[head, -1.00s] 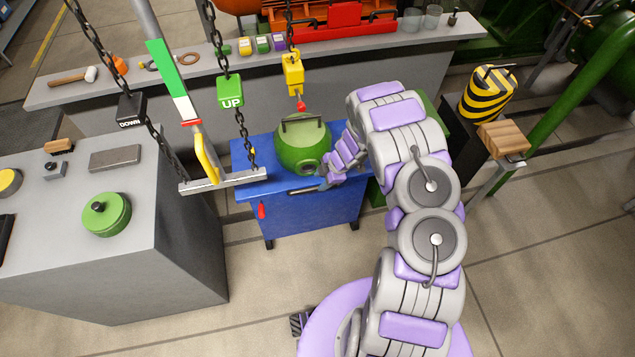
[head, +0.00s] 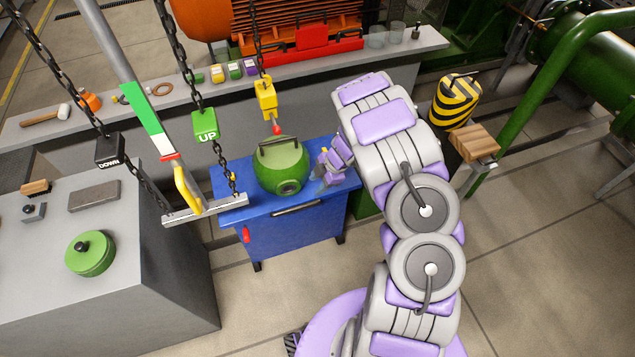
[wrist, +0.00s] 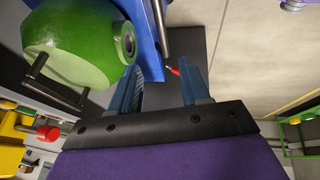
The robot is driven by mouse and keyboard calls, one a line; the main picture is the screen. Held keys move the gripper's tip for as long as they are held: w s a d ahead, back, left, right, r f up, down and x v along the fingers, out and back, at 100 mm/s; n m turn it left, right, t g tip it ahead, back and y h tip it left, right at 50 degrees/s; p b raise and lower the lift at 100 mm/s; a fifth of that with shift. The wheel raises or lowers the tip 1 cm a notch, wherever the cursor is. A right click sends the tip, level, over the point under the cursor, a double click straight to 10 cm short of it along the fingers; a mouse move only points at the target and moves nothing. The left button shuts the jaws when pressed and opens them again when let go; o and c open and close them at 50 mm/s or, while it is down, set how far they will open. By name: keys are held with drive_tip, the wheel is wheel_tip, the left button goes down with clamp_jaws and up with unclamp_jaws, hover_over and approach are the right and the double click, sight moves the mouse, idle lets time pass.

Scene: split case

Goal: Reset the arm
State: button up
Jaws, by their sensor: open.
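My arm's gripper (head: 326,172) is at the right side of a round green case (head: 281,170); in the head view its fingers are small and partly hidden by my wrist. In the wrist view my gripper (wrist: 163,88) has its two blue fingers apart, with nothing between them. The green case (wrist: 68,45) is to the left of the fingers there, with its dark handle and round port showing. It sits on a blue cabinet (head: 292,238), whose edge also shows in the wrist view (wrist: 146,45).
A yellow chain-hung box (head: 265,98) is above the case. A green UP block (head: 206,126) and a bar (head: 205,210) hang left. A grey bench (head: 150,300) holds a green lid (head: 90,254). A striped yellow-black cylinder (head: 455,102) stands right. Open floor lies front right.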

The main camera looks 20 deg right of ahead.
drive_tip(key=w+d+r+m+t+h, duration=0.25)
drive_tip(key=w+d+r, duration=0.2)
drive_tip(key=r, duration=0.35)
drive_tip(key=w+d+r+m+t+h, duration=0.25)
drive_tip(key=d+r, duration=0.25)
drive_tip(key=r, duration=0.3)
drive_tip(key=s+d+r+m+g+h, duration=0.1)
drive_tip(key=s+d+r+m+h, duration=0.25)
drive_tip(key=r, duration=0.45)
drive_tip(key=s+d+r+m+h, duration=0.3)
drive_tip(key=s+r+m, duration=0.15)
drive_tip(key=r, duration=0.35)
drive_tip(key=s+a+r+m+g, duration=0.1)
drive_tip(key=s+a+m+g, duration=0.15)
drive_tip(key=s, duration=0.55)
drive_tip(key=s+a+r+m+g, duration=0.1)
drive_tip(key=s+a+m, duration=0.15)
drive_tip(key=s, duration=0.55)
drive_tip(key=s+a+f+g+y, duration=0.1)
drive_tip(key=s+a+g+y, duration=0.3)
drive_tip(key=s+a, duration=1.4)
drive_tip(key=s+y, duration=0.3)
drive_tip(key=shift+s+a+f, duration=0.15)
drive_tip(key=shift+s+f, duration=0.05)
drive_tip(key=shift+f, duration=0.1)
